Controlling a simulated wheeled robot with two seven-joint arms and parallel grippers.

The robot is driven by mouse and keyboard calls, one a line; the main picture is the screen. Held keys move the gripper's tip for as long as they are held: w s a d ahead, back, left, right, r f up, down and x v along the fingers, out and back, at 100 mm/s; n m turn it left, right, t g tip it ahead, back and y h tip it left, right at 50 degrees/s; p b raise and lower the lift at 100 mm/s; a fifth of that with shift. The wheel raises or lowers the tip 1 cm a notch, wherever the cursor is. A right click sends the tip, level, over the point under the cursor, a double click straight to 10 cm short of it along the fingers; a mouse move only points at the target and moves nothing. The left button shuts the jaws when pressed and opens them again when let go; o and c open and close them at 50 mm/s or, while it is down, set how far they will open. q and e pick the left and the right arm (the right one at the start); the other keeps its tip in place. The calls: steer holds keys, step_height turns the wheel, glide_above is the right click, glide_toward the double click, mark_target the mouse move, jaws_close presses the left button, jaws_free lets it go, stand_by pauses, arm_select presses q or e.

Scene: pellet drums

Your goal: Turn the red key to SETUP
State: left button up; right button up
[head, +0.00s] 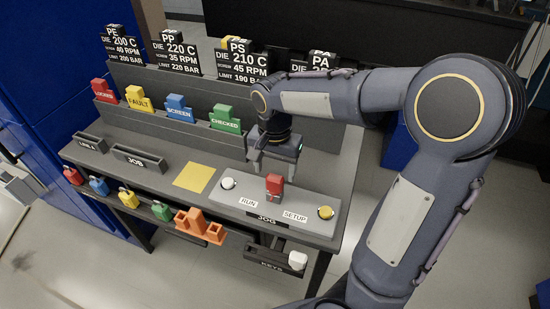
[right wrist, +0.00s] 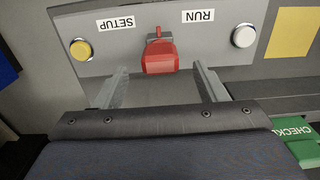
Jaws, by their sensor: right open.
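The red key (head: 274,186) stands on a grey switch panel (head: 262,200), between the RUN label (head: 248,203) on its left and the SETUP label (head: 295,216) on its right. In the right wrist view the red key (right wrist: 158,57) appears midway between the RUN label (right wrist: 198,16) and the SETUP label (right wrist: 115,22). My right gripper (head: 272,163) is just behind and above the key, its fingers open and empty. In the right wrist view its fingers (right wrist: 160,68) lie on either side of the key, apart from it. My left gripper is not in view.
A white button (head: 228,183) and a yellow button (head: 325,212) flank the key on the panel. A yellow square (head: 193,177) lies to the left. Coloured tags and black sign cards stand in racks behind. Several padlocks and an orange hasp (head: 200,226) hang along the front edge.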

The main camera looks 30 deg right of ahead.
mark_target(275, 177)
steer(key=shift+f, duration=2.3)
steer(key=c, duration=1.1)
steer(key=shift+o, duration=0.2)
steer(key=n, duration=0.4)
